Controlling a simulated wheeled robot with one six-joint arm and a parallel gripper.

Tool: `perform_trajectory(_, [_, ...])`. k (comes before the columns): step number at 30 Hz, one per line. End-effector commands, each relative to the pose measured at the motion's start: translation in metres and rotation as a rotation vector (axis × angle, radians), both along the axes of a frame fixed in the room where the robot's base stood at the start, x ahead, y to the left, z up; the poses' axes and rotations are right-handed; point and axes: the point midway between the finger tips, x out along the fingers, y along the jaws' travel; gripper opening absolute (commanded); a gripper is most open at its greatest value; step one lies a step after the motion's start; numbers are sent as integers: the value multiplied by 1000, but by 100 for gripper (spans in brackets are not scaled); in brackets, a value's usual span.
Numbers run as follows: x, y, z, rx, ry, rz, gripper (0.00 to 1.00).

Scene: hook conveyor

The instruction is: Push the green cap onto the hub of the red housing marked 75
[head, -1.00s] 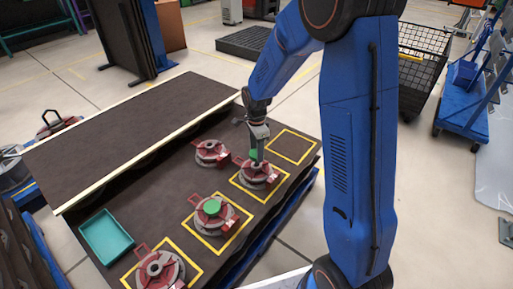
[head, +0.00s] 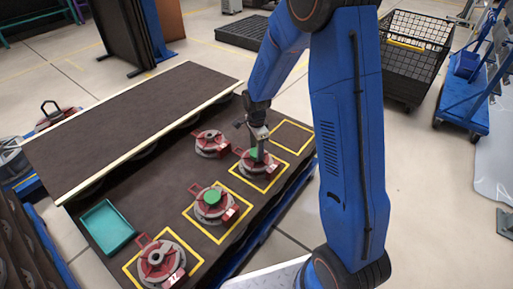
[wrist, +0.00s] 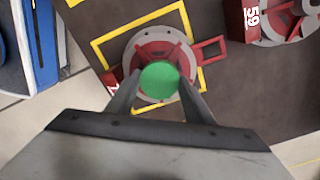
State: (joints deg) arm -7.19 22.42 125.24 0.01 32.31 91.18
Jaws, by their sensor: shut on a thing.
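My gripper (head: 257,151) is shut on a green cap (wrist: 159,82), with one finger on each side of it. In the head view the cap (head: 254,155) is at the middle of a red housing (head: 259,170) on a grey round base, inside a yellow square. In the wrist view the cap covers the centre of this housing (wrist: 150,49), hiding the hub. I cannot tell whether the cap is fully down on the hub. The housing's white number label, at the left in the wrist view, is mostly hidden by a finger, so I cannot read it.
A housing with a green cap on it (head: 212,202) stands in front. Another uncapped housing (head: 158,262) is nearest. A housing marked 59 (wrist: 247,22) stands outside the squares. A teal tray (head: 100,242) lies at left. The far yellow square (head: 291,137) is empty.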

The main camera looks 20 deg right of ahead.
Motion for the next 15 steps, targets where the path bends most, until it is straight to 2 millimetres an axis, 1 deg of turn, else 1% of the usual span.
perform_trajectory(6, [0, 0, -4, 0, 1, 0, 26])
perform_trajectory(14, [0, 0, -4, 0, 0, 0, 26])
perform_trajectory(15, [0, 0, -4, 0, 0, 0, 52])
